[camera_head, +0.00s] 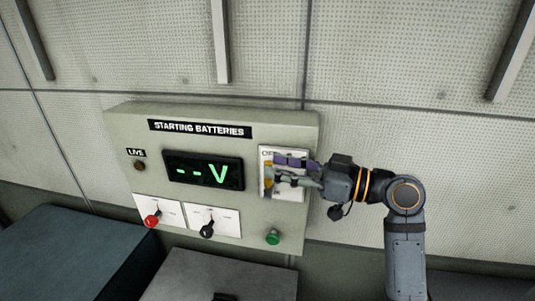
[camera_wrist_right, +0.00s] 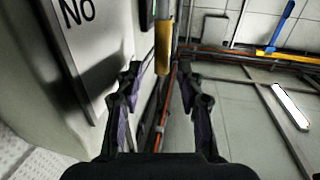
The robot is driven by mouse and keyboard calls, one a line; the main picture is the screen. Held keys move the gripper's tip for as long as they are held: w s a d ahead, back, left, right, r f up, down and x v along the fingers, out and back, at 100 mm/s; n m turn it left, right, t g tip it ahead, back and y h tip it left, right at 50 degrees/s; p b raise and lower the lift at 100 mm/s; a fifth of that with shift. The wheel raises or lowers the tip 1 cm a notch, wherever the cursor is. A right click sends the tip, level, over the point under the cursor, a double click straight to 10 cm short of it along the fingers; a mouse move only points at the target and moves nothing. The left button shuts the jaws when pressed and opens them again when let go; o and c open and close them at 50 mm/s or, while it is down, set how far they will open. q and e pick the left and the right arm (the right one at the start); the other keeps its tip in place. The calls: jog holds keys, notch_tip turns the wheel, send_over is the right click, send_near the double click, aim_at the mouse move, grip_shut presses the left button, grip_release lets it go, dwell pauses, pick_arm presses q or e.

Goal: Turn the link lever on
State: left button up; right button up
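The grey panel marked STARTING BATTERIES (camera_head: 215,118) hangs on the wall. At its right is a white plate (camera_head: 291,195) with a partly covered label starting "OF". A lever with a yellow handle (camera_head: 268,184) is on this plate, mostly hidden by my right gripper (camera_head: 277,172). In the right wrist view the yellow handle (camera_wrist_right: 163,45) shows ahead, between the lines of the two fingers. The right gripper (camera_wrist_right: 160,88) is open there, with a gap between its purple-padded fingers. I cannot tell whether it touches the lever. My left gripper is not in view.
The panel also has a green display (camera_head: 203,171), a brown LIVE lamp (camera_head: 139,166), a red knob (camera_head: 152,219), a black knob (camera_head: 207,229) and a green button (camera_head: 272,237). Dark boxes (camera_head: 75,250) stand below. The wall right of the panel is clear.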

aim_at(268, 183)
jog(key=shift+w+a+r+p, duration=0.15)
jog(key=shift+a+p, duration=0.1)
jog(key=shift+a, duration=0.25)
jog(key=shift+w+a+r+p, duration=0.1)
jog(key=shift+a+p, duration=0.1)
jog(key=shift+a, duration=0.3)
jog(key=shift+w+a+f, duration=0.25)
jog(key=shift+w+a, duration=0.05)
jog(key=shift+a, duration=0.2)
grip_shut()
